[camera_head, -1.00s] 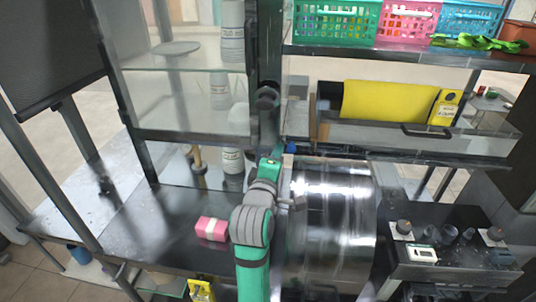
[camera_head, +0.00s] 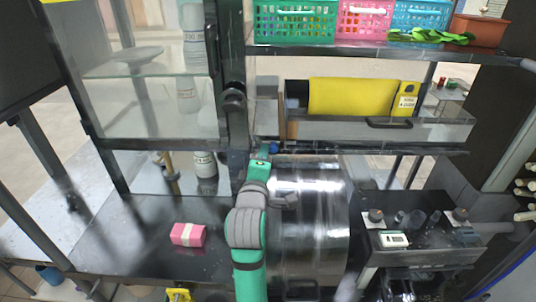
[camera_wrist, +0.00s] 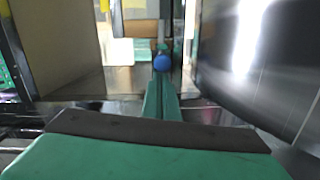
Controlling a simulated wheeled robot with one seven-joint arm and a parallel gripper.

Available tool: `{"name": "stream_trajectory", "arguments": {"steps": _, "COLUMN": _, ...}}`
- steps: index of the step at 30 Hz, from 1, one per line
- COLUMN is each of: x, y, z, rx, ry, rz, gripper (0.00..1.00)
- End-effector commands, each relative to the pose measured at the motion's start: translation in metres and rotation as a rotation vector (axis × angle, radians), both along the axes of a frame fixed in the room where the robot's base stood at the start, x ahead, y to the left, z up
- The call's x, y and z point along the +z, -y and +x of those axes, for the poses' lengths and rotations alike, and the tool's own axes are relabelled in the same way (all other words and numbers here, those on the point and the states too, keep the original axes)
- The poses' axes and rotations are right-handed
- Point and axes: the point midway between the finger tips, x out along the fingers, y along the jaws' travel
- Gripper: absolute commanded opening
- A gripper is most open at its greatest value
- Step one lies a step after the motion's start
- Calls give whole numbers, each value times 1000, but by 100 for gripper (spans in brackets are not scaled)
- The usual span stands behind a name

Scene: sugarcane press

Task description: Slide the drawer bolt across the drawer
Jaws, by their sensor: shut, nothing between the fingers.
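A metal drawer (camera_head: 440,129) with a dark handle (camera_head: 388,123) sits under the upper shelf in the head view, with a yellow cloth-like piece (camera_head: 350,97) in it. A small blue knob (camera_head: 274,148) shows near the drawer's lower left; it may belong to the drawer bolt, whose bar I cannot make out. My gripper (camera_head: 264,154) is beside this knob, at its left. In the wrist view the blue knob (camera_wrist: 162,62) is straight ahead of the fingertips of my gripper (camera_wrist: 161,85). The fingers are shut and empty. Whether they touch the knob I cannot tell.
A large shiny metal drum (camera_head: 310,225) stands right of my arm and fills the right of the wrist view. A glass-fronted cabinet (camera_head: 150,100) and dark post are at left. A pink block (camera_head: 187,235) lies on the dark table. Colored baskets (camera_head: 290,25) stand above.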

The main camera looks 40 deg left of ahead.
Motion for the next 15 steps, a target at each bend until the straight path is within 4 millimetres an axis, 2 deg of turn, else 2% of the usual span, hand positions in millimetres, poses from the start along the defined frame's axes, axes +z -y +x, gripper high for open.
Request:
{"name": "stream_trajectory", "arguments": {"steps": 10, "x": 0, "y": 3, "z": 2, "rx": -7, "ry": 0, "rz": 0, "gripper": 0}}
{"name": "stream_trajectory", "arguments": {"steps": 15, "x": 2, "y": -6, "z": -3, "rx": -5, "ry": 1, "rz": -1, "gripper": 0}}
